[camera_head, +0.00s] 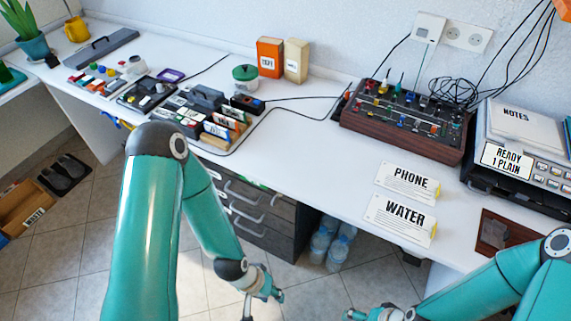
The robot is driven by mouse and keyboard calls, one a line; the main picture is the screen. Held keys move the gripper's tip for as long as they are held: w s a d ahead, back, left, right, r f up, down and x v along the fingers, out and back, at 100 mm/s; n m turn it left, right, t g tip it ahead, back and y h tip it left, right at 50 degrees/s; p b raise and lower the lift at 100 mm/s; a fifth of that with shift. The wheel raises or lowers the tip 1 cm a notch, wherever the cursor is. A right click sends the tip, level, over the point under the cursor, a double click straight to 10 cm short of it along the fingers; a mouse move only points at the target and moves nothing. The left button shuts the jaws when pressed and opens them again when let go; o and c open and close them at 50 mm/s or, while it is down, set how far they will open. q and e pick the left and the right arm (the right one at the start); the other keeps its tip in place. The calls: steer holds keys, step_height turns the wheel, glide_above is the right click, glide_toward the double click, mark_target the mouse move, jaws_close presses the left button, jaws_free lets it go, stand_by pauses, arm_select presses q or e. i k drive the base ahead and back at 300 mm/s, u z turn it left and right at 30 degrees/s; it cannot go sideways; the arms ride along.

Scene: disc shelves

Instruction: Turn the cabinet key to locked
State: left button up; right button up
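The grey drawer cabinet (283,208) stands under the white desk, with curved pale handles on its drawer fronts. I cannot make out a key or a lock on it; my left arm covers part of its left side. My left gripper (263,301) hangs in front of and below the cabinet, apart from it, near the bottom edge of the picture. Its fingers look spread, with nothing seen between them. My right gripper (368,315) is at the bottom edge and mostly cut off, so its fingers cannot be judged.
Water bottles (332,243) stand on the tiled floor right of the cabinet. The desk (300,140) above holds a mixer-like panel (405,122), PHONE (407,182) and WATER (400,218) cards, and small boxes.

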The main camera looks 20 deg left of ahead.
mark_target(274, 201)
steer(key=u, duration=0.35)
steer(key=k, duration=1.05)
steer(key=u, duration=1.1)
steer(key=i, duration=0.95)
steer(key=z, duration=0.65)
